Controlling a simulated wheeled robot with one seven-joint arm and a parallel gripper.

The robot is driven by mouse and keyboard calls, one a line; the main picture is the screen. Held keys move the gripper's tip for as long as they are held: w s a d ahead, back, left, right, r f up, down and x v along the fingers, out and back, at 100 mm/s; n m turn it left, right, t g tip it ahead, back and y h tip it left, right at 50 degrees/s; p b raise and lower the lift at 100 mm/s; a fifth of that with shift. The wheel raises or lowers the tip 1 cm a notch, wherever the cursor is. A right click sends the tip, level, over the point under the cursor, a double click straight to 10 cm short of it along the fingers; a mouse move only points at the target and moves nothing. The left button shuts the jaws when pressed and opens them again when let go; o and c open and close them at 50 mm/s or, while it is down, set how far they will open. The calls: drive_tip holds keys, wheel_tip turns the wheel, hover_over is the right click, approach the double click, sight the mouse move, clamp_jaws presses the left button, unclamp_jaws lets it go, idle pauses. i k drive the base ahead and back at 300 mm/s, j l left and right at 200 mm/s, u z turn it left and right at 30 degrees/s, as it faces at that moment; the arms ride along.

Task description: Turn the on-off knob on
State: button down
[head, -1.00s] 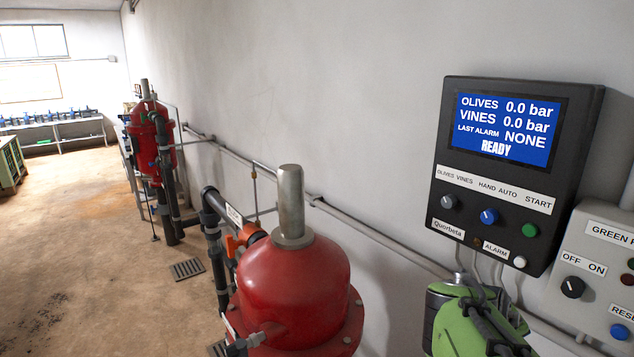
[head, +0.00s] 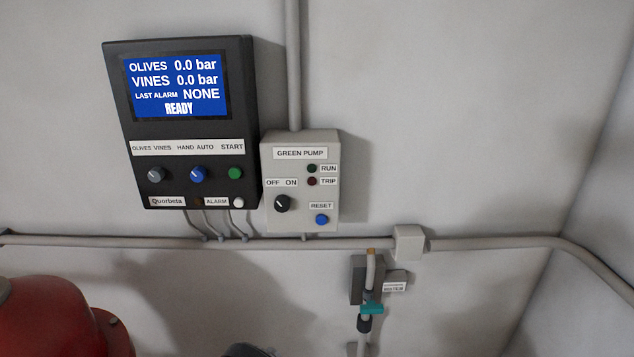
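The black on-off knob (head: 282,204) sits at the lower left of the grey green pump box (head: 326,236) on the wall, under a label (head: 281,183) reading OFF and ON. Its pale mark appears to point up and left, to the OFF side. The RUN lamp (head: 312,168) is dark green and the TRIP lamp (head: 312,182) dark red; both look unlit. A blue RESET button (head: 322,219) is at the lower right of the box. My gripper is not visible in the head view.
A black controller (head: 246,110) with a blue READY screen adjoins the box on the left. A conduit (head: 330,243) runs along the wall just below. A pipe with a teal valve (head: 371,308) stands below right, a red tank (head: 50,320) at lower left.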

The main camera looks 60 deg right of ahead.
sight(283, 203)
drive_tip(key=z, duration=1.95)
